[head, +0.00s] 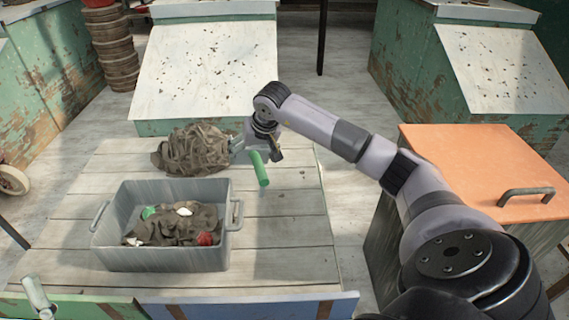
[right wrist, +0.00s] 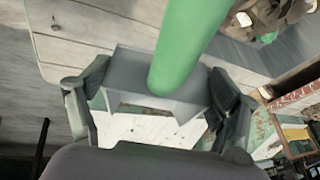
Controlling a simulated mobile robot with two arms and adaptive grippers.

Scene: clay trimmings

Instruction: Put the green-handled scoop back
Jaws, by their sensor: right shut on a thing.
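The green-handled scoop (head: 259,169) is held in my right gripper (head: 263,146), above the table to the right of the clay heap. Its green handle hangs down and tilts slightly. A grey part of the scoop shows to the left of the gripper in the head view. In the right wrist view, the green handle (right wrist: 185,50) runs up out of the frame, and the grey scoop body (right wrist: 130,75) sits between the two fingers of my right gripper (right wrist: 158,100). The gripper is shut on the scoop. My left gripper is not in view.
A grey tub (head: 165,258) with clay scraps and small red, green and white pieces stands on the plank table (head: 290,240). A brown clay heap (head: 193,148) lies behind it. An orange-topped cabinet (head: 450,160) stands at right. The table's right side is clear.

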